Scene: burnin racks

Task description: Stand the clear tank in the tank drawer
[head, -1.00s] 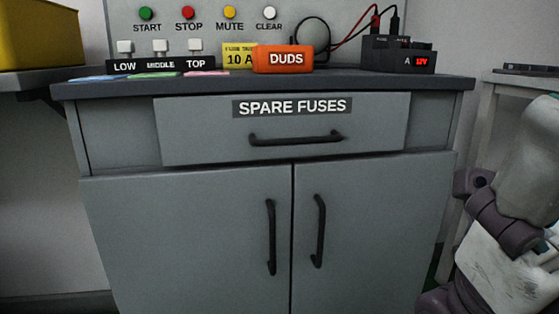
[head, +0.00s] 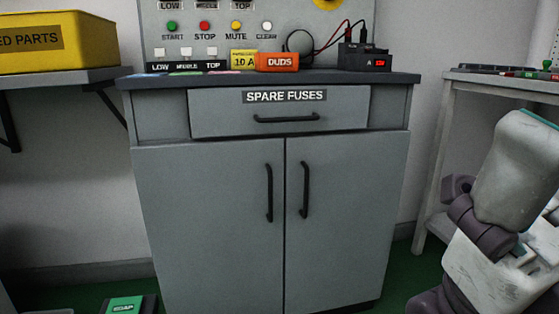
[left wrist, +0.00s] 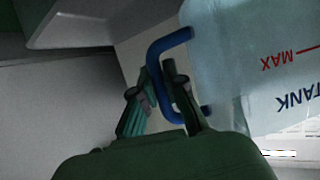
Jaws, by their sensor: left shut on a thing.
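The clear tank (left wrist: 232,65) fills the upper right of the left wrist view, with "TANK" and a red "MAX" mark printed upside down on its side. Its blue handle (left wrist: 158,50) is on the side facing my left gripper (left wrist: 158,72). My left gripper is shut on this handle, and the rest of the tank runs out of the picture. Neither the tank nor my left gripper shows in the head view. No drawer labelled for the tank shows. My right arm is at the right of the head view, with its gripper out of sight.
A grey cabinet with a shut "SPARE FUSES" drawer (head: 345,112) and two shut doors (head: 215,230) stands ahead. On its top are an orange "DUDS" box (head: 278,62) and a black meter (head: 364,58). A yellow bin (head: 60,42) sits on the left shelf. A side table (head: 470,80) stands right.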

